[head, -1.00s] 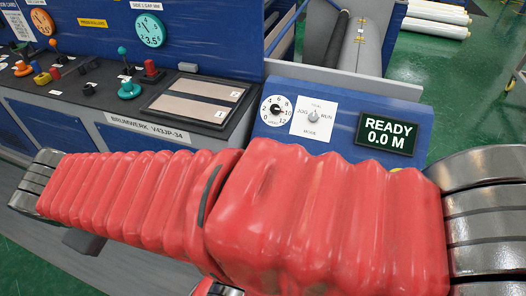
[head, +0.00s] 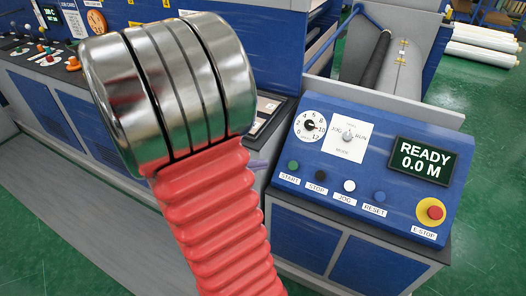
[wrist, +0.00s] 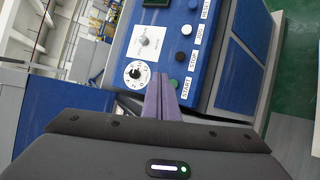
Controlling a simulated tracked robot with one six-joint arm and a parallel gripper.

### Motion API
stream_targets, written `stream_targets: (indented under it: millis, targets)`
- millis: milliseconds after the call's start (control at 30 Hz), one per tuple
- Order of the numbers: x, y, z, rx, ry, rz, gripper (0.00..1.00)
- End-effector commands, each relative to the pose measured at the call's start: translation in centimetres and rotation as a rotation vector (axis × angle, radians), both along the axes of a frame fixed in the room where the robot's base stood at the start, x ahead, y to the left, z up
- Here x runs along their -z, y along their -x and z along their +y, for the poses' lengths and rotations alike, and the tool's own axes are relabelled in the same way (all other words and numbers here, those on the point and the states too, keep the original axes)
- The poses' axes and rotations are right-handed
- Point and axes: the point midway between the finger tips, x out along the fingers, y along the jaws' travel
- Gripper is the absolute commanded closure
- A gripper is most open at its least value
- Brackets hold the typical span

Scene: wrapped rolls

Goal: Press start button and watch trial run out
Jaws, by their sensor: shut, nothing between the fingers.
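The green start button (head: 293,166) is at the left end of the button row on the blue sloped control panel (head: 375,130). Its label reads START. The display (head: 424,160) reads READY 0.0 M. My gripper (wrist: 162,76) has purple fingers closed together and empty. In the wrist view the fingertips reach over the panel edge, just beside the green start button (wrist: 173,84). In the head view a purple fingertip (head: 258,166) shows past my red-sleeved arm, left of the start button and apart from it in the picture. I cannot tell the tip's height above the panel.
Beside start are the black stop (head: 321,175), white jog (head: 349,186) and blue reset (head: 379,197) buttons. A red e-stop (head: 435,212) on yellow is at right. A speed dial (head: 310,126) and mode selector (head: 347,136) sit above. Rollers (head: 395,70) stand behind.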

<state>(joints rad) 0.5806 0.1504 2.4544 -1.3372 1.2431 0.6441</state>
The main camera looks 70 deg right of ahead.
Motion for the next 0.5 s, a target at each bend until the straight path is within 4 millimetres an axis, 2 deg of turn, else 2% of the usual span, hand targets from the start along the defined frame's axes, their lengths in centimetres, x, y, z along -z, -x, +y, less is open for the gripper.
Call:
stream_targets:
  millis: [200, 500]
  targets:
    - [1.9, 1.7, -4.6, -0.040, 0.084, 0.134, 1.00]
    - [6.2, 3.3, -9.7, -0.154, 0.155, 0.249, 1.00]
